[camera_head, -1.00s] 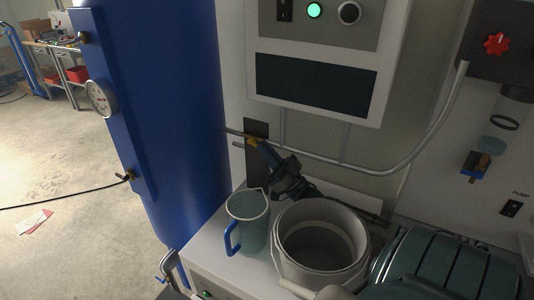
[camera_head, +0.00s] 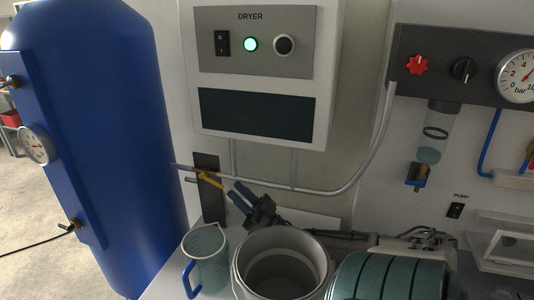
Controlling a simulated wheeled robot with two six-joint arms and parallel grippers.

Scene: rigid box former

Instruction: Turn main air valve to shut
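The yellow lever (camera_head: 211,181) of a valve sits on the thin grey pipe coming out of the blue tank, in front of a dark plate. It slants down to the right. My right gripper (camera_head: 231,190) is just to the right of and below the lever. Its two blue fingers point up-left with a gap between them, with nothing seen held. The fingertips look close to the lever's end but apart from it. My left gripper is not in view.
The blue tank (camera_head: 105,130) stands at left. The dryer box (camera_head: 258,130) hangs above the pipe. A clear jug (camera_head: 208,260) and a white bucket (camera_head: 243,262) stand below my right gripper. A red knob (camera_head: 417,64) and a gauge (camera_head: 517,76) are at upper right.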

